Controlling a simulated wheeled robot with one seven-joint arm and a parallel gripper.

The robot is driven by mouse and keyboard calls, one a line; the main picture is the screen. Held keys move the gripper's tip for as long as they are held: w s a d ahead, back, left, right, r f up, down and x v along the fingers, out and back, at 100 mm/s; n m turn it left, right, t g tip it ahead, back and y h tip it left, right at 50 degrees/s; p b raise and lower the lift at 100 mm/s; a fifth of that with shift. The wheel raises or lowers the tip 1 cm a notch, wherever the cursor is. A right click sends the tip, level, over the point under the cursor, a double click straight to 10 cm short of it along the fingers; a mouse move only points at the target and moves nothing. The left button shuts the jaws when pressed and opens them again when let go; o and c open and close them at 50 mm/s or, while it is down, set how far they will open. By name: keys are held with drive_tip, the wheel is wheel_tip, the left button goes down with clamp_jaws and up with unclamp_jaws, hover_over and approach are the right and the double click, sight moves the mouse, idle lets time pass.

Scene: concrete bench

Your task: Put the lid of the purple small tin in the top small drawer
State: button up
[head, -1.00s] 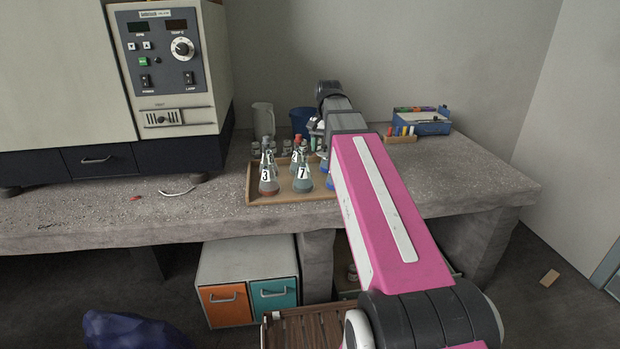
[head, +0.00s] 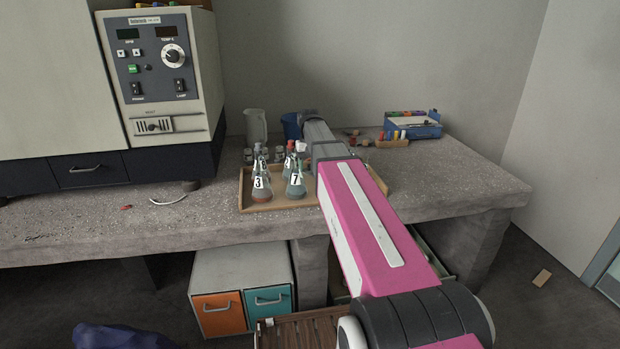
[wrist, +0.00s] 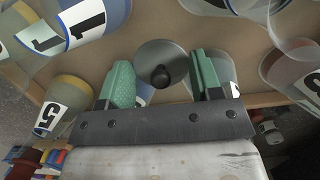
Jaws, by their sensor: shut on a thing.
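In the wrist view my gripper (wrist: 163,64) has its two green-padded fingers shut on a round grey lid (wrist: 153,53) with a black knob. The lid is above a wooden tray of numbered flasks. In the head view my forearm hides the gripper and the lid. I cannot make out a purple tin. A small cabinet under the bench has an orange drawer (head: 217,314) and a teal drawer (head: 268,307), side by side and shut. A dark drawer (head: 90,170) under the grey machine is shut. I cannot tell which is the top small drawer.
The wooden tray (head: 248,205) holds several flasks standing close together. A white jug (head: 255,125) and a blue container (head: 291,125) stand behind it. A blue box (head: 413,128) is at the back right. The bench (head: 90,215) is mostly clear at the left front.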

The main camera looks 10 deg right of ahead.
sight(310, 170)
drive_tip(key=shift+f, duration=2.3)
drive_tip(key=shift+f, duration=0.15)
drive_tip(key=o, duration=0.9)
